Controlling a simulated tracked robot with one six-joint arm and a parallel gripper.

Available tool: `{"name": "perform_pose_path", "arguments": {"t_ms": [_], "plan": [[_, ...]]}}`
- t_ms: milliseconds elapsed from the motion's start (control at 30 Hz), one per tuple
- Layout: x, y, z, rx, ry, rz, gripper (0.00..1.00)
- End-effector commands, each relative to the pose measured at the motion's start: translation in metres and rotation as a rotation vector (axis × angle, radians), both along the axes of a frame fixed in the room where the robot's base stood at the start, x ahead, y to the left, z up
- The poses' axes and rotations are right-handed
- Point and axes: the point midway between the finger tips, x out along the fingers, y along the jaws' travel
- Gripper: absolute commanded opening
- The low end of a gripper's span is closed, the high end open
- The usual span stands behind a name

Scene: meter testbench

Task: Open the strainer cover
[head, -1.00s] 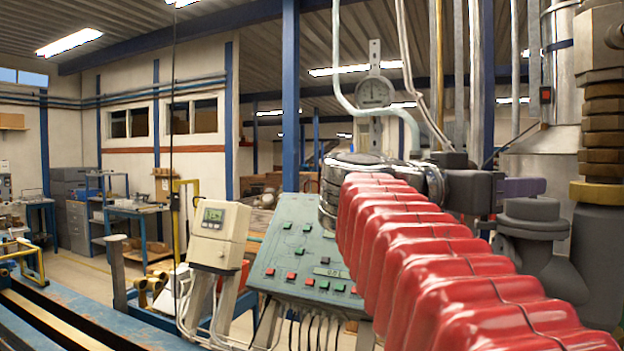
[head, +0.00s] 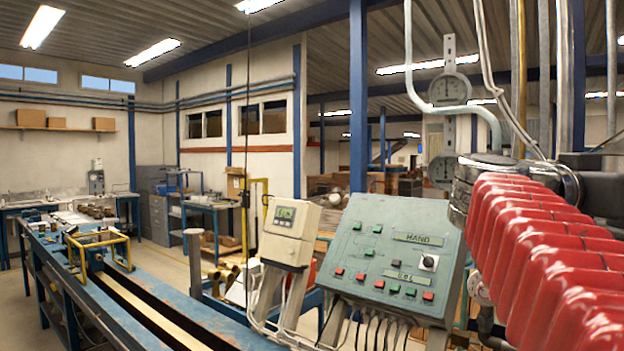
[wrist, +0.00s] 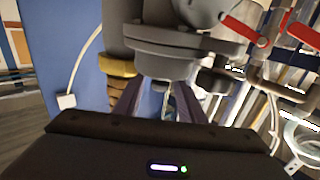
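In the wrist view a grey flanged strainer (wrist: 178,42) hangs at the top centre, with its round flange-like cover (wrist: 165,68) facing down towards me. A small stub shows below the cover, between my fingers. My gripper (wrist: 158,98) is open, its two dark purple fingers apart on either side of that area. I see no contact between the fingers and the cover. In the head view the strainer and my gripper are out of frame; only my red-sleeved arm shows at the right.
In the wrist view, pipes with red lever handles (wrist: 240,30) stand at the right and a brass-coloured fitting (wrist: 116,66) at the left. In the head view a green control panel (head: 395,255) and a beige meter box (head: 290,230) stand left of my arm.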

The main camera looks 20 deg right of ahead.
Motion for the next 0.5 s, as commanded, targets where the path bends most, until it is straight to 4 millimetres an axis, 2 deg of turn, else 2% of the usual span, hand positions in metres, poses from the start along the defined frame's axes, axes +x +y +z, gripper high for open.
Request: {"name": "perform_pose_path", "arguments": {"t_ms": [67, 500], "plan": [[0.0000, 0.0001, 0.0000, 0.000, 0.000, 0.000, 0.35], [0.0001, 0.0003, -0.0001, 0.000, 0.000, 0.000, 0.04]]}}
